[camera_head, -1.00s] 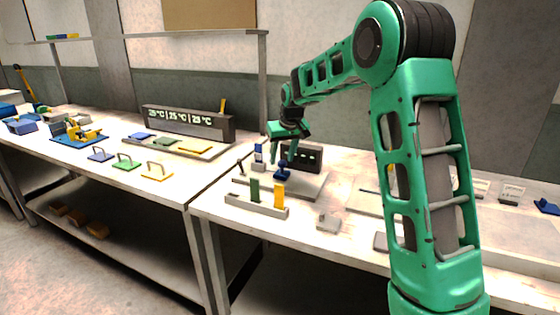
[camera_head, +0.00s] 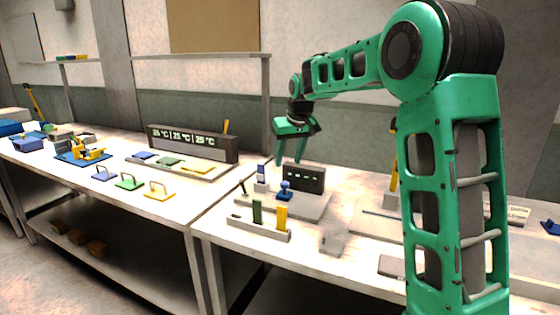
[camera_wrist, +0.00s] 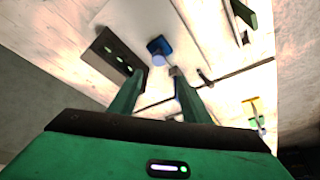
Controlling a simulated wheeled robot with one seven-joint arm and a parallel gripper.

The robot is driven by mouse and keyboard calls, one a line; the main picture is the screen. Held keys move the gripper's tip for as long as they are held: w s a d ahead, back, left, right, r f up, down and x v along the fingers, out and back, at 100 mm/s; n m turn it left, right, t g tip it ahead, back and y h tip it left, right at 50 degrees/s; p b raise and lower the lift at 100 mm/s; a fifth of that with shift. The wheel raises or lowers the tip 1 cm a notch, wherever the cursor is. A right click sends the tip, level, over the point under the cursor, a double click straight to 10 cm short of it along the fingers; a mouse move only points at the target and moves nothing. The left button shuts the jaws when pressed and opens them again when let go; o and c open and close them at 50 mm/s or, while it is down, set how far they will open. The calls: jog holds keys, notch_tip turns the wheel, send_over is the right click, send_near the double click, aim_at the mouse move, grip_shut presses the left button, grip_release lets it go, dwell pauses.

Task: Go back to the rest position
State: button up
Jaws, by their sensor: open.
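My gripper (camera_head: 289,160) is at the end of my green arm, raised above the right-hand table. Its fingers are apart and nothing is between them. Below it, on a light plate (camera_head: 308,208), are a blue-knobbed part (camera_head: 284,190) and a dark display box (camera_head: 304,178). In the wrist view my gripper (camera_wrist: 160,80) points down, with the blue knob (camera_wrist: 159,46) beyond the fingertips and the dark box (camera_wrist: 115,50) to the left. The fingers are apart from both.
A rack (camera_head: 259,229) with a green and a yellow piece stands at the table's front. On the left table are handled plates (camera_head: 129,181), a long temperature display (camera_head: 190,142) and a blue and yellow fixture (camera_head: 80,152). A shelf (camera_head: 200,57) runs behind. The air around my gripper is clear.

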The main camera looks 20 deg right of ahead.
jog(key=shift+s, duration=0.1)
jog(key=s+d+m+g, duration=0.15)
jog(key=s+d, duration=0.35)
jog(key=s, duration=0.8)
jog(key=s+f+m+g, duration=0.1)
jog(key=s+f, duration=0.2)
jog(key=s, duration=0.9)
jog(key=s+d+f+m+g, duration=0.1)
jog(key=s+f, duration=0.3)
jog(key=s, duration=0.8)
jog(key=s+d+f+m+g, duration=0.1)
jog(key=s+f+m, duration=0.2)
jog(key=s, duration=0.8)
jog(key=shift+s+f, duration=0.3)
jog(key=shift+s, duration=0.1)
